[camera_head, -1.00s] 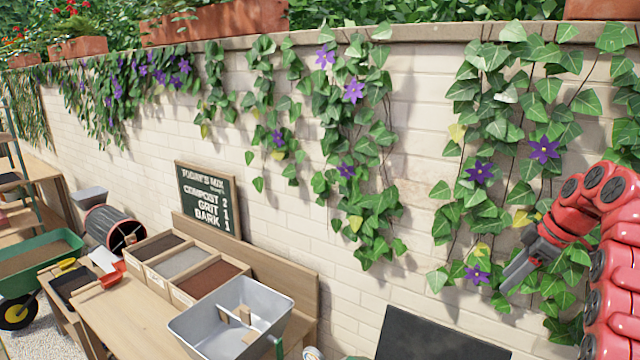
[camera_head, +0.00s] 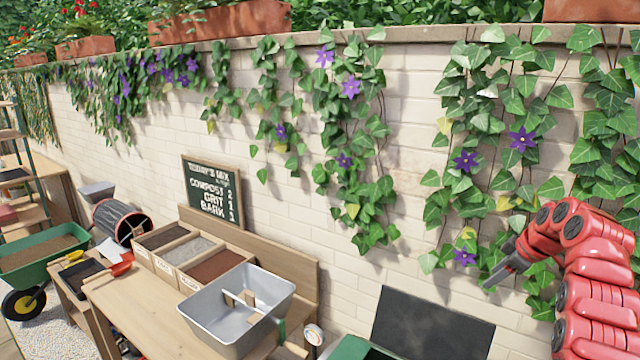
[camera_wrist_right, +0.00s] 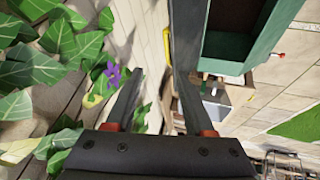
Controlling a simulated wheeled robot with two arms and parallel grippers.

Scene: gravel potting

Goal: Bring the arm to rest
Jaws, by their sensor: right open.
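My right arm comes in at the right edge of the head view, raised in front of the ivy-covered wall. Its gripper (camera_head: 497,275) points left and a little down, beside the ivy and above the dark panel. In the right wrist view the gripper (camera_wrist_right: 158,95) shows two dark fingers spread apart with nothing between them. My left gripper is not in the head view.
A grey metal tub (camera_head: 215,322) stands on the wooden bench (camera_head: 130,305) beside a divided wooden bin (camera_head: 158,268). A chalkboard (camera_head: 213,190) leans at the wall. A dark panel (camera_head: 430,325) is below the gripper. Ivy (camera_head: 480,130) hangs close to it.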

